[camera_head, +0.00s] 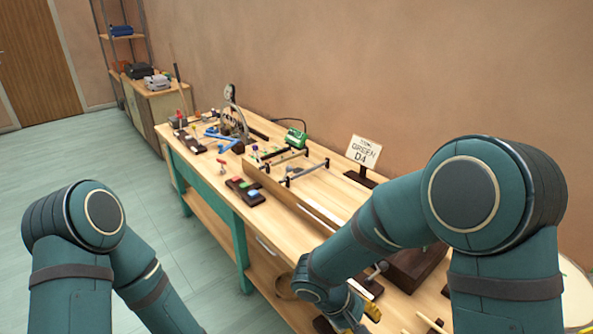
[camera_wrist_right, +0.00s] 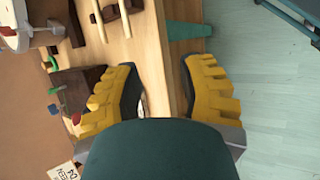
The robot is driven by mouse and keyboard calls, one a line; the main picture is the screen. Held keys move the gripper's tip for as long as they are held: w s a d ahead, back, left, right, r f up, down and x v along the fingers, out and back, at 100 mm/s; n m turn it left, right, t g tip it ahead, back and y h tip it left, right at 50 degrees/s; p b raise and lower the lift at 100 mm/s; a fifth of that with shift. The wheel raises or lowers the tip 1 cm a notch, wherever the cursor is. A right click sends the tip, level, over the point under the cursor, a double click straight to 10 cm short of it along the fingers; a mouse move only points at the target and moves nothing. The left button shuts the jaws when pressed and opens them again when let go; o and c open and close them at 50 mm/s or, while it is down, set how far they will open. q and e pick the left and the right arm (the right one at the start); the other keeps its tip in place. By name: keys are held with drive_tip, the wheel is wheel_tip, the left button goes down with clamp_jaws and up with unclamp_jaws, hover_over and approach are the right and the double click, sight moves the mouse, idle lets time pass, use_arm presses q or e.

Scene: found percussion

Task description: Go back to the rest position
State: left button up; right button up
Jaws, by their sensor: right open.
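My right gripper (camera_head: 355,318) shows at the bottom of the head view, partly hidden by my own arm, near the front edge of the wooden workbench (camera_head: 315,212). In the right wrist view the right gripper (camera_wrist_right: 160,72) has its yellow fingers wide apart, with nothing between them but the bench edge and floor beyond. My left arm comes in at the lower left of the head view, over the floor; its gripper is out of the picture.
A sign reading "GREEN D4" (camera_head: 364,151) stands at the bench's back. A green device (camera_head: 296,138), a dark block with coloured pads (camera_head: 245,191) and a blue piece (camera_head: 222,137) lie on the bench. Wooden sticks (camera_wrist_right: 104,88) lie near the right gripper. Floor (camera_head: 110,160) at left is clear.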

drive_tip(key=s+a+f+m+t+y, duration=0.1)
drive_tip(key=s+f+m+y, duration=0.2)
drive_tip(key=f, duration=0.4)
drive_tip(key=s+a+f+m+y, duration=0.2)
drive_tip(key=s+f+m+y, duration=0.2)
drive_tip(key=f+y, duration=0.3)
drive_tip(key=shift+a+f+m+t+y, duration=0.2)
drive_tip(key=shift+f+m+t+y, duration=0.2)
drive_tip(key=shift+f+m, duration=0.3)
